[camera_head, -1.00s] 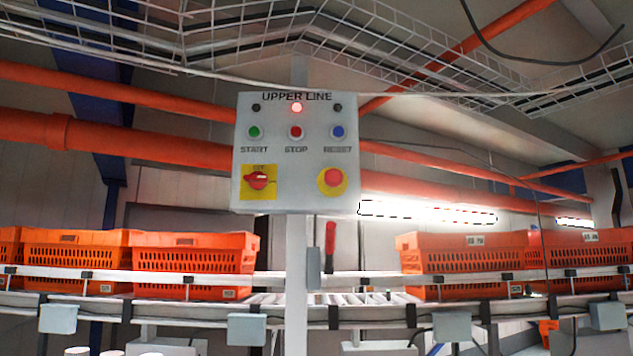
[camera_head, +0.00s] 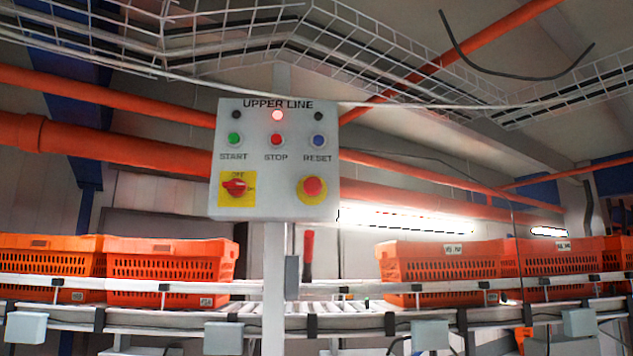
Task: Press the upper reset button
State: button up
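A light grey control box (camera_head: 275,208) labelled "UPPER LINE" stands on a pale post (camera_head: 275,300) a little left of the middle of the head view. Its blue reset button (camera_head: 318,140) is at the right of the button row, above the word RESET. The red stop button (camera_head: 276,139) is in the middle and the green start button (camera_head: 235,138) at the left. A red indicator lamp (camera_head: 277,115) glows above the stop button. Below are a red rotary switch (camera_head: 235,187) on yellow and a red emergency button (camera_head: 312,187) on a yellow disc. My gripper is not in view.
Orange totes (camera_head: 170,270) stand on a conveyor (camera_head: 340,305) behind the post, with more orange totes (camera_head: 440,262) at the right. Orange pipes (camera_head: 120,148) and a wire cable tray (camera_head: 240,35) run behind and above. The space before the box looks clear.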

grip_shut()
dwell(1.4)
